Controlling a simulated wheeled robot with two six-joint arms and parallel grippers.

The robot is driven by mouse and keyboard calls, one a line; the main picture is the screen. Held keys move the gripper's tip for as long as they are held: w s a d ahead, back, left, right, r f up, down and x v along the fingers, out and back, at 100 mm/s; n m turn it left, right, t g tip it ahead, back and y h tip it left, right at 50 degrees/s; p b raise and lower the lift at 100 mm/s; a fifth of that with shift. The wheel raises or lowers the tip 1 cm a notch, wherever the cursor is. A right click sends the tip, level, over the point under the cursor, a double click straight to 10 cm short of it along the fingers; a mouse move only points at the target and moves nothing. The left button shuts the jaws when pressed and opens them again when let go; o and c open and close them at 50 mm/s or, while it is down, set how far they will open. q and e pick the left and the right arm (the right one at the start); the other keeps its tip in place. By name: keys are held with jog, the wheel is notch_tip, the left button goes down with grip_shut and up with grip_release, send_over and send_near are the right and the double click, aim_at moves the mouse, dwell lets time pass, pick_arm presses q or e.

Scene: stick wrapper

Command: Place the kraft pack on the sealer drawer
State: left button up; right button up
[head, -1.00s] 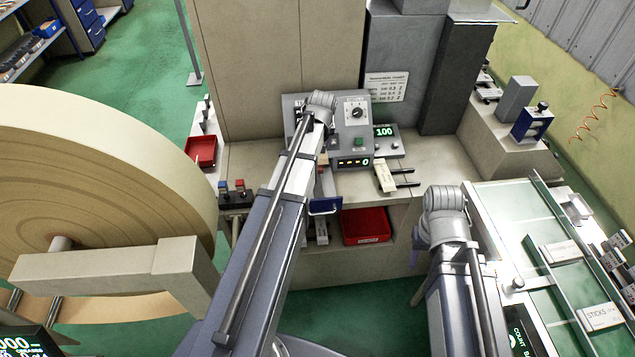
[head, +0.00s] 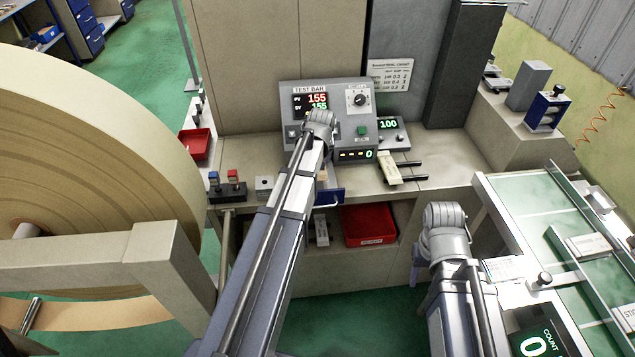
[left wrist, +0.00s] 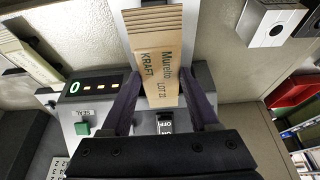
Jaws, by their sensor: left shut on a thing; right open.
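The kraft pack (left wrist: 157,62) is tan, with layered folds at one end and print reading Muretto and KRAFT. My left gripper (left wrist: 160,80) is shut on it, one dark finger on each side. In the head view only a small tan bit of the pack (head: 323,173) shows beside my left wrist, which hides the left fingers. The sealer (head: 345,120) stands behind, and its blue-fronted drawer (head: 331,197) is partly hidden by my arm. The pack is over or close to the drawer; contact cannot be told. My right gripper (head: 419,274) is open and low, in front of the bench.
A cream block (head: 388,168) lies by two dark rods right of the sealer. A red bin (head: 368,224) sits on the shelf below. A large paper roll (head: 90,160) fills the left. A green conveyor (head: 540,210) is at right. A switch box (head: 227,192) stands left of the drawer.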

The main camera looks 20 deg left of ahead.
pick_arm(q)
jog(key=shift+f+b, duration=2.35)
jog(key=shift+f, duration=0.5)
jog(key=shift+f, duration=0.1)
jog(key=o, duration=1.3)
jog(key=shift+r, duration=0.25)
jog(key=p+v, duration=1.1)
jog(key=v, duration=0.1)
jog(key=s+d+m+g, duration=0.1)
jog(key=s+d+m, duration=0.2)
jog(key=s+d, duration=0.4)
jog(key=s+d+f+m+g, duration=0.1)
jog(key=s+d+m, duration=0.2)
jog(key=s+d, duration=0.4)
jog(key=s+d+m+g+h, duration=0.1)
jog(key=s+d+m+g, duration=0.1)
jog(key=s+d+m, duration=0.2)
jog(key=shift+s+d+f, duration=0.15)
jog(key=shift+s+d, duration=0.45)
jog(key=shift+d, duration=0.55)
jog(key=shift+s+d+f, duration=0.1)
jog(key=shift+s+d, duration=0.45)
jog(key=shift+d, duration=0.6)
jog(key=shift+s+d+f, duration=0.15)
jog(key=shift+s+d, duration=0.45)
jog(key=shift+d, duration=0.6)
